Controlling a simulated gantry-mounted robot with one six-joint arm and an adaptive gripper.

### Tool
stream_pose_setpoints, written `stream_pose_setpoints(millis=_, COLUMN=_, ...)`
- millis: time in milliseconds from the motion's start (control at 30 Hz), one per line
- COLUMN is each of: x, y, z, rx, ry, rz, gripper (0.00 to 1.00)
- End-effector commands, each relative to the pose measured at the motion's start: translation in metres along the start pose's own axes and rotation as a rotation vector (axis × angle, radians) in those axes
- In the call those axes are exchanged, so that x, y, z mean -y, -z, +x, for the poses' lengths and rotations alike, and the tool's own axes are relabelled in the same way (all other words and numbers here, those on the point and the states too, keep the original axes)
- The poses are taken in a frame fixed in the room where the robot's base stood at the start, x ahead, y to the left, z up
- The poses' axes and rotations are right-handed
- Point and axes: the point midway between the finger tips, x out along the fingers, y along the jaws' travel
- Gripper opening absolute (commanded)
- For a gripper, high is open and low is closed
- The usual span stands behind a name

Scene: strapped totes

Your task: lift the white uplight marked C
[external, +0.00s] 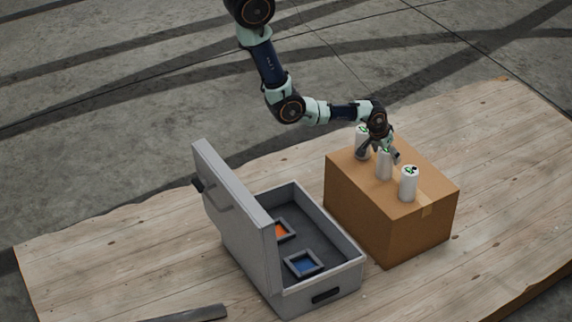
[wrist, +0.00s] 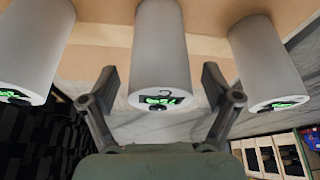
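Three white cylindrical uplights with green-lit ends stand in a row on a cardboard box (external: 390,232): a back one (external: 361,143), a middle one (external: 384,166) and a front one (external: 409,187). Their dark marks are too small to read, so I cannot tell which is C. My gripper (external: 382,154) is over the box at the middle uplight. In the wrist view my gripper (wrist: 158,78) is open, with a finger on each side of the middle uplight (wrist: 161,45) and visible gaps. The other uplights are at the left (wrist: 38,45) and right (wrist: 265,60), outside the fingers.
An open grey case (external: 348,268) stands left of the box, its lid (external: 235,225) raised. Inside are an orange-centred frame (external: 283,231) and a blue-centred frame (external: 303,264). A dark bar (external: 195,314) lies at the front. The wooden deck (external: 480,130) is clear at the right.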

Motion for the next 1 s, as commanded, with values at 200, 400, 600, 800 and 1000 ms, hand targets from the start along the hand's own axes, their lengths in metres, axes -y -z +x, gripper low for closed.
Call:
stream_pose_setpoints(millis=200, x=0.000, y=0.000, z=-0.001, rx=0.000, ry=0.000, rz=0.000, gripper=0.50)
stream_pose_setpoints(millis=400, x=0.000, y=0.000, z=-0.001, rx=0.001, ry=0.000, rz=0.000, gripper=0.17)
stream_pose_setpoints(millis=600, x=0.000, y=0.001, z=-0.001, rx=-0.002, ry=0.000, rz=0.000, gripper=0.00)
stream_pose_setpoints(millis=800, x=0.000, y=0.002, z=-0.003, rx=-0.002, ry=0.000, rz=0.000, gripper=0.00)
stream_pose_setpoints(millis=1000, x=0.000, y=0.012, z=-0.027, rx=-0.003, ry=-0.001, rz=0.000, gripper=0.00)
